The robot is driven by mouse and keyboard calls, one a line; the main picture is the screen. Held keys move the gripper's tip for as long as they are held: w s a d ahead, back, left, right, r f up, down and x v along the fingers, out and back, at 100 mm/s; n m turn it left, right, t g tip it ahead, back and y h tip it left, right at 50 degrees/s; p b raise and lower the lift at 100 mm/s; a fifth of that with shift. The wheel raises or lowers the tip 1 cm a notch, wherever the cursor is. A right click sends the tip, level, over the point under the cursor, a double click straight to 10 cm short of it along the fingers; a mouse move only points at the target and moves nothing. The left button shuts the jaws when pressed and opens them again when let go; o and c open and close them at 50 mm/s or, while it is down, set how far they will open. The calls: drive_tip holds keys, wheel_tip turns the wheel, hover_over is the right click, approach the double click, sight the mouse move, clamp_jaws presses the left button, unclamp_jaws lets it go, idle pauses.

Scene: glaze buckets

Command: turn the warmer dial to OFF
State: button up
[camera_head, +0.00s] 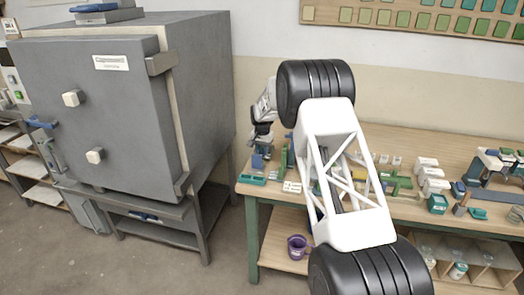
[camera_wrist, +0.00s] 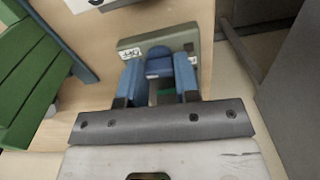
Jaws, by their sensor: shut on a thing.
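The warmer (camera_wrist: 205,45) is a grey-green box in the upper middle of the wrist view, with white labels whose lettering I cannot read surely. Its dial (camera_wrist: 158,67) is a dark blue knob between my fingers. My gripper (camera_wrist: 159,77) has blue fingers, one on each side of the dial, shut on it. The fingers hide part of the dial, and I cannot tell which mark it points to. In the head view my gripper is small at the left end of the workbench (camera_head: 410,212), and I cannot make out the dial there.
A big grey kiln (camera_head: 95,120) stands left of the bench. A green object (camera_wrist: 30,75) lies left of my gripper in the wrist view. Small blocks and white boxes (camera_head: 433,186) crowd the bench. A purple bucket (camera_head: 297,246) sits on the lower shelf.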

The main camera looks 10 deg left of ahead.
drive_tip(key=m, duration=0.4)
idle(0.4)
drive_tip(key=o, duration=0.9)
drive_tip(key=shift+r, duration=0.1)
drive_tip(key=shift+r, duration=3.85)
drive_tip(key=shift+d, duration=0.1)
